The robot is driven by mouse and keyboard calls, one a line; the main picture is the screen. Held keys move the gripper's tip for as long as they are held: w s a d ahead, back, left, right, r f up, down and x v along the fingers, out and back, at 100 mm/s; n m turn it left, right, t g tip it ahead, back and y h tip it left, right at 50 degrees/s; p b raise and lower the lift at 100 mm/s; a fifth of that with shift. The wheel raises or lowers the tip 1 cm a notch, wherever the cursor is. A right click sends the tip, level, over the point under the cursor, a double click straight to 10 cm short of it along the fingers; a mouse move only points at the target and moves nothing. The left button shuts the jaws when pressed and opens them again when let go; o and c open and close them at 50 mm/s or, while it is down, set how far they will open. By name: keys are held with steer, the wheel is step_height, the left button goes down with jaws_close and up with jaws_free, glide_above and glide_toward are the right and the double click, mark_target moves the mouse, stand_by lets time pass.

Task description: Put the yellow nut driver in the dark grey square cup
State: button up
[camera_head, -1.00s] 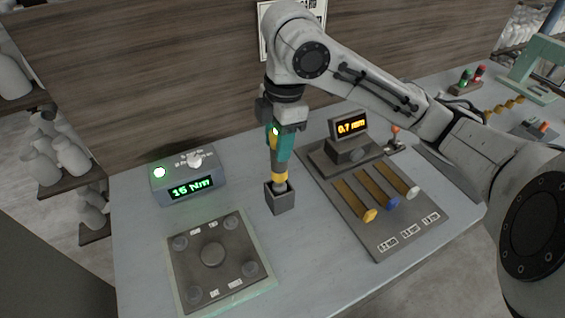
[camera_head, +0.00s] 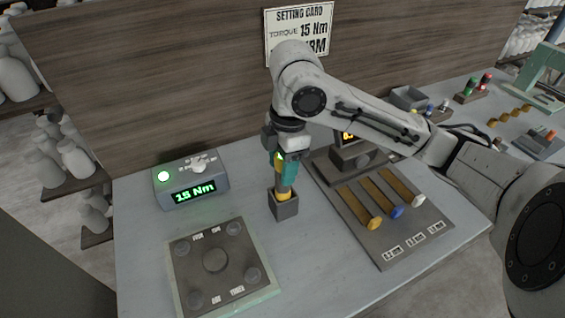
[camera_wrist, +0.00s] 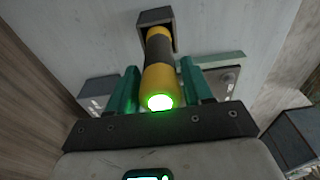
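The yellow nut driver (camera_head: 284,192), with yellow and dark grey bands, stands with its lower end inside the dark grey square cup (camera_head: 285,210). The wrist view shows the driver (camera_wrist: 159,78) end-on with a green light glowing on its near end and its far end in the cup (camera_wrist: 155,16). My gripper (camera_head: 280,172) has teal fingers on either side of the driver's upper part. In the wrist view, my gripper (camera_wrist: 160,85) shows small gaps between the fingers and the driver. The driver's tip is hidden in the cup.
A torque box (camera_head: 190,182) reading 15 Nm stands left of the cup. A dark square plate (camera_head: 215,262) lies in front of it. A wooden wall (camera_head: 150,80) rises behind.

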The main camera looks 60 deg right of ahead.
steer(key=shift+o, duration=1)
steer(key=r, duration=0.4)
steer(key=r+p, duration=0.1)
steer(key=r, duration=0.3)
steer(key=d+r, duration=0.1)
steer(key=r, duration=0.3)
steer(key=shift+s+r, duration=0.15)
steer(key=shift+s, duration=0.2)
